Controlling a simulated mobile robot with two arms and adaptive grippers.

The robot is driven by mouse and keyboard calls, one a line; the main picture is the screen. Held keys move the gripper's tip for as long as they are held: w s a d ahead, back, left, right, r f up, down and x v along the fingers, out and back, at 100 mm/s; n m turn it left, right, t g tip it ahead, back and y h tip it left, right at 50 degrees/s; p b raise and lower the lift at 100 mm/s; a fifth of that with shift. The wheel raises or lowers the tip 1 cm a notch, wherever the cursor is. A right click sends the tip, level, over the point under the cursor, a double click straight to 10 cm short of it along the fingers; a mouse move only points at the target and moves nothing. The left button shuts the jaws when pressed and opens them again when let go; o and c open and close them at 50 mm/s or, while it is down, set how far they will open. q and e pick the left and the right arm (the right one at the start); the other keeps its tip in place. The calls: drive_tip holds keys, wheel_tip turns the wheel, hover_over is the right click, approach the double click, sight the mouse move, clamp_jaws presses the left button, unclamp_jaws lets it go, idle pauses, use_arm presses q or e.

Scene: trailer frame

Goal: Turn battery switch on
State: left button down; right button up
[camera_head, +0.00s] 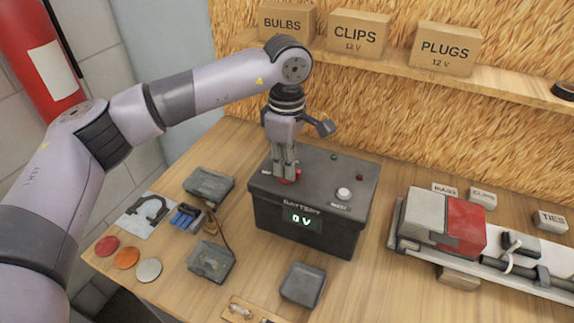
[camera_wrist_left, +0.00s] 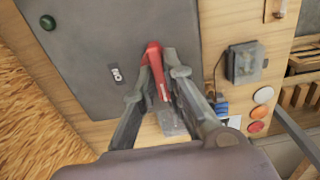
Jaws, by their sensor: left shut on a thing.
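The black battery box (camera_head: 310,230) stands on the wooden bench, and its front display reads 0 V. A red switch handle (camera_head: 297,174) sits on its top, near the left edge. My left gripper (camera_head: 285,178) points down over the box top and is shut on the red handle. In the left wrist view the red handle (camera_wrist_left: 155,75) shows between the two fingers of the left gripper (camera_wrist_left: 160,70). The fingers hide part of the handle and its base. A round white knob (camera_head: 344,194) is to the right on the box top. My right gripper is not in view.
Small grey trays (camera_head: 208,185) and coloured discs (camera_head: 126,258) lie left of the box. A red and white lamp unit (camera_head: 445,220) on a rail stands to the right. A shelf with labelled boxes (camera_head: 357,34) runs behind.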

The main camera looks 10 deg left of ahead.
use_arm(q)
drive_tip(key=shift+f+m+b, duration=0.1)
drive_tip(key=shift+m+b, duration=0.5)
drive_tip(key=shift+m, duration=0.5)
drive_tip(key=m, duration=0.3)
drive_tip(key=shift+b, duration=0.3)
drive_tip(key=m+b, duration=0.1)
drive_tip(key=m, duration=0.2)
drive_tip(key=shift+m, duration=1.1)
